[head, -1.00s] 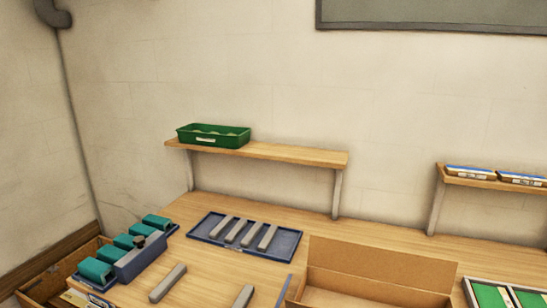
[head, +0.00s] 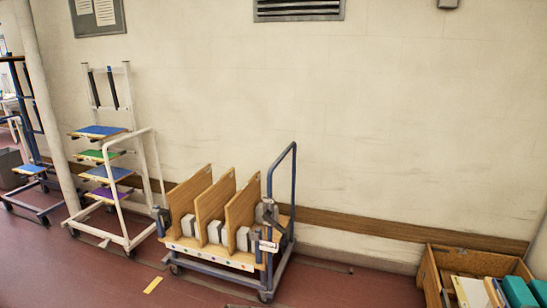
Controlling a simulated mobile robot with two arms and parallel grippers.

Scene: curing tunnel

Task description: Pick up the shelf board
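Three light wooden boards stand upright, side by side, on a low blue-framed cart against the wall. They are the left board (head: 188,196), the middle board (head: 213,200) and the right board (head: 242,208). They look like shelf boards, but I cannot tell which one the task names. Pale grey blocks (head: 214,233) sit low beside the boards. The cart (head: 212,256) has a wooden front edge with coloured dots and a tall blue handle at its right. Neither of my grippers shows in the view.
A white wheeled rack (head: 129,200) with coloured shelves stands left of the cart, and a blue rack (head: 29,172) further left. A wooden crate (head: 433,280) with teal items is at the lower right. Red floor (head: 350,285) is clear between cart and crate, with a yellow mark in front.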

